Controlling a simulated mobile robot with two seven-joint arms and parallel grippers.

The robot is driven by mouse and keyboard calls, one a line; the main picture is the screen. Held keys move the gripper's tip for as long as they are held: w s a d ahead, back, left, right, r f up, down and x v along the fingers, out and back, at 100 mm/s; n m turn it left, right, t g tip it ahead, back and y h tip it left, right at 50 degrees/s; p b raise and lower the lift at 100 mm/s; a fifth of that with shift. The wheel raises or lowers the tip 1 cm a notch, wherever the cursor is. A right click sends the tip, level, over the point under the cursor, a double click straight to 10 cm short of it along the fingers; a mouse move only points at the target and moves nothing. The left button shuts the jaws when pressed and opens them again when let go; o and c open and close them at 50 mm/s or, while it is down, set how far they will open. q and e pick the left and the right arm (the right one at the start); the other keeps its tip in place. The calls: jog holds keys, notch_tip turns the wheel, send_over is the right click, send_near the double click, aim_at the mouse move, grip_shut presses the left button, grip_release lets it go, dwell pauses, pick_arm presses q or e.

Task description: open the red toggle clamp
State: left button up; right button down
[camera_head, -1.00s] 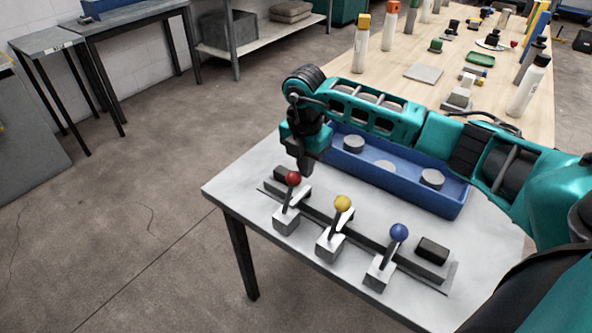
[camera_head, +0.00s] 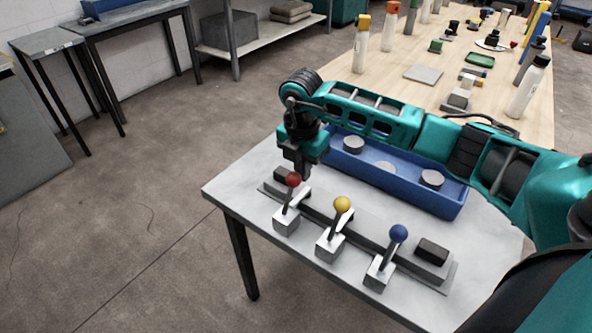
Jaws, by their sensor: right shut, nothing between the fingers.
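The red toggle clamp (camera_head: 292,181) is the leftmost of three clamps on a grey base strip. Its red ball knob tops a dark lever that stands up, tilted slightly, over a grey block. The yellow-knobbed clamp (camera_head: 342,205) and the blue-knobbed clamp (camera_head: 398,233) stand to its right with levers also up. My right gripper (camera_head: 304,174) points down just behind and right of the red knob. Its fingers are shut and empty. Whether they touch the knob I cannot tell. My left gripper is out of view.
A blue tray (camera_head: 459,207) with several grey discs lies behind the clamps, under my right arm. A dark block (camera_head: 432,251) sits at the strip's right end. The grey table's (camera_head: 232,188) left corner is clear. A wooden table (camera_head: 395,105) with bottles stands beyond.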

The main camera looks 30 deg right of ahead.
aim_at(289, 191)
jog(key=shift+s+a+f+p, duration=0.1)
jog(key=shift+s+a+p, duration=0.3)
jog(key=shift+a, duration=0.6)
jog(key=shift+s+a+p, duration=0.25)
jog(key=shift+s+a, duration=0.2)
jog(key=shift+a, duration=0.6)
jog(key=shift+s+a+f+p, duration=0.1)
jog(key=shift+s+a+p, duration=0.3)
jog(key=shift+a, duration=0.6)
jog(key=shift+w+d+r+p, duration=0.1)
jog(key=shift+d+r+p, duration=0.25)
jog(key=shift+r, duration=0.25)
jog(key=shift+w+d+r+p, duration=0.1)
jog(key=shift+d+r+p, duration=0.1)
jog(key=shift+r+p, duration=0.3)
notch_tip(289, 191, up, 7)
jog(key=p, duration=0.2)
jog(key=shift+a+p, duration=0.15)
jog(key=shift+p, duration=0.2)
